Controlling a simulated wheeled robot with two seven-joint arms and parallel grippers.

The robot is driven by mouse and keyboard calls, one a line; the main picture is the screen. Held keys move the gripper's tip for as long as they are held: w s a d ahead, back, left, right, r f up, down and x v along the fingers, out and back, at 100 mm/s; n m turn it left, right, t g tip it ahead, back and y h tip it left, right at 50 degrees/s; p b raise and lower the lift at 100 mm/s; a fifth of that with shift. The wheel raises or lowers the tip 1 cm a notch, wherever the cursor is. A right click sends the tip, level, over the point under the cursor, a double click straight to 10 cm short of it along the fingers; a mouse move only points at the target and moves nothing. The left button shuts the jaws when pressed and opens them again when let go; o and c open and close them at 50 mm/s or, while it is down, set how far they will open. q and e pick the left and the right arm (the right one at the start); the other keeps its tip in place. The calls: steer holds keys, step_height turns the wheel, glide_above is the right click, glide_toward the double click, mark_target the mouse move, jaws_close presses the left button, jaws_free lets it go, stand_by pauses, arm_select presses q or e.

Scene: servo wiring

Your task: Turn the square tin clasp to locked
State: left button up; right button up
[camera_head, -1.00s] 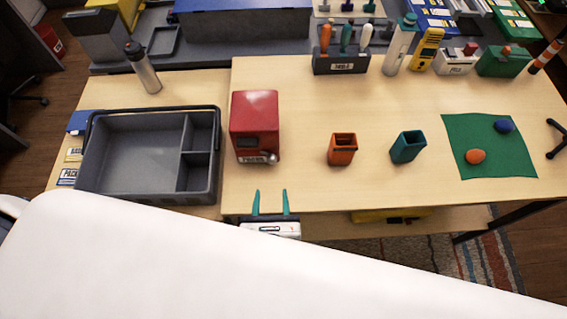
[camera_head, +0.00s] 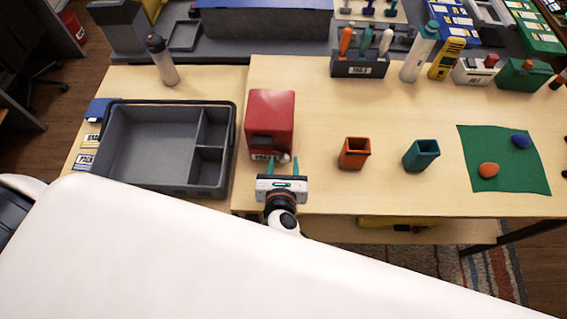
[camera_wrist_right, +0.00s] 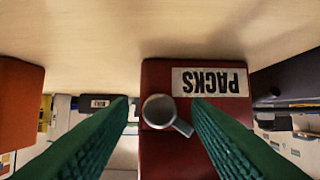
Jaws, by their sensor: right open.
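The red square tin (camera_head: 270,115) stands on the wooden table, with a "PACKS" label low on its front. The label shows upside down in the right wrist view (camera_wrist_right: 210,82). The grey clasp (camera_wrist_right: 158,112) is a round knob with a short lever, slanting to the lower right in the wrist view. It shows small at the tin's lower front in the head view (camera_head: 284,158). My right gripper (camera_head: 283,166) is open in front of the tin. Its green fingertips lie on either side of the clasp in the wrist view; contact cannot be told. My left gripper is not in view.
A grey divided tray (camera_head: 150,150) stands left of the tin. An orange cup (camera_head: 354,154) and a teal cup (camera_head: 421,155) stand to the right. A green mat (camera_head: 503,170) with two stones lies farther right. A tool rack (camera_head: 360,68) stands behind.

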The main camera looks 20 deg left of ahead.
jaws_close()
steer(key=shift+r+m+y, duration=0.1)
steer(key=shift+m+y, duration=0.2)
steer(key=shift+d+m+p, duration=0.15)
steer(key=shift+m+p, duration=0.25)
steer(key=shift+p, duration=0.15)
steer(key=shift+m+y, duration=0.6)
steer(key=shift+y, duration=0.1)
steer(key=shift+d+f+m+y, duration=0.1)
steer(key=shift+f+m+y, duration=0.1)
steer(key=shift+m+y, duration=0.3)
steer(key=shift+f+m+y+b, duration=0.1)
steer(key=shift+m+y+b, duration=0.25)
steer(key=shift+m, duration=0.35)
steer(key=shift+w+d+m+y+b, duration=0.15)
steer(key=shift+m+y+b, duration=0.6)
steer(key=shift+m+b, duration=0.5)
